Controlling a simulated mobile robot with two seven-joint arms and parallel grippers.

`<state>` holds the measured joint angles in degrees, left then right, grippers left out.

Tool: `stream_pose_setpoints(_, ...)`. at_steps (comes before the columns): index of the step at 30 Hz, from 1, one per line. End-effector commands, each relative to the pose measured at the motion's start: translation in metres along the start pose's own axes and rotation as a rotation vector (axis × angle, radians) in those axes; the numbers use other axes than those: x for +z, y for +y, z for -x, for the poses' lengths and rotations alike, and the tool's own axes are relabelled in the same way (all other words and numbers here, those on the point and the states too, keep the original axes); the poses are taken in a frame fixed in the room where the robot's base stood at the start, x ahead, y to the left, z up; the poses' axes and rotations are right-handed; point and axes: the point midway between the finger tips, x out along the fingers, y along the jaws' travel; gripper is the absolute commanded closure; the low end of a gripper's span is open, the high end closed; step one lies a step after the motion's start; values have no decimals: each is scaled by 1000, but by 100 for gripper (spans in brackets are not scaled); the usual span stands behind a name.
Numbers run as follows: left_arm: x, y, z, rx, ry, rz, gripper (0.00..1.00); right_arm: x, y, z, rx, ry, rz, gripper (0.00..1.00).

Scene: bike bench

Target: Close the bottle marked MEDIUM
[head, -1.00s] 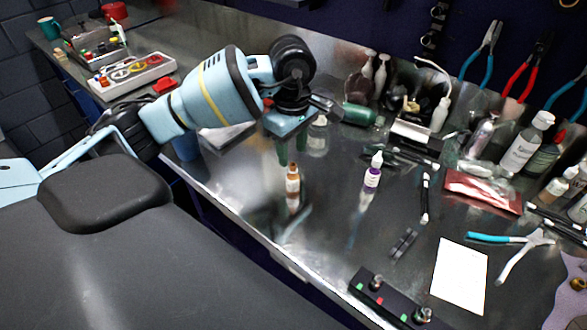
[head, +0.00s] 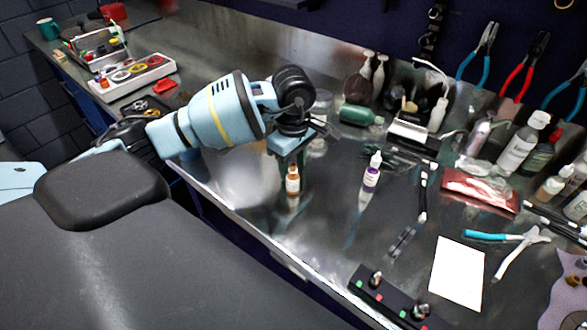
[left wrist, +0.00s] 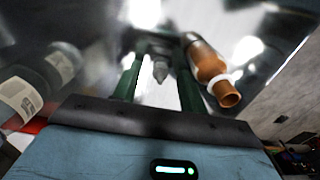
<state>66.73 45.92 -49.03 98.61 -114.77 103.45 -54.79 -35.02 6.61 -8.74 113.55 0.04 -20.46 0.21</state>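A small orange-brown bottle (head: 292,182) with a white label stands upright on the metal bench. A white bottle with a purple label (head: 371,174) and a pointed white top stands to its right. I cannot read either label. My left gripper (head: 287,168) points down close behind the orange bottle, its green fingers partly hidden. In the left wrist view the fingers (left wrist: 158,78) are apart, and the orange bottle (left wrist: 205,62) with its white collar and brown neck is beside the right finger. A small grey cone (left wrist: 160,70) shows between the fingers; I cannot tell whether it is touched. My right gripper is out of view.
A black strip (head: 392,301) with knobs and coloured marks lies at the front edge. A green bottle (head: 360,115) lies behind. Several bottles crowd the back right. Bench between the two small bottles is clear.

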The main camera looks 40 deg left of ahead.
Motion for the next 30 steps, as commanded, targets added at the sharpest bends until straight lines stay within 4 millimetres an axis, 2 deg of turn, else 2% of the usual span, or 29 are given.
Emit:
stream_pose_setpoints(1,0,0,0,0,0,0,64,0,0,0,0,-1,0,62)
stream_pose_setpoints(9,0,0,0,0,0,0,99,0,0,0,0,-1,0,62)
stream_pose_setpoints(19,0,0,1,0,0,0,100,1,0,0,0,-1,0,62)
stream_pose_setpoints(22,0,1,6,2,-1,0,100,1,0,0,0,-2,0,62)
stream_pose_setpoints(26,0,1,24,4,0,1,100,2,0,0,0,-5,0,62)
stream_pose_setpoints(30,0,1,51,4,0,-1,100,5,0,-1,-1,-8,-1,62)
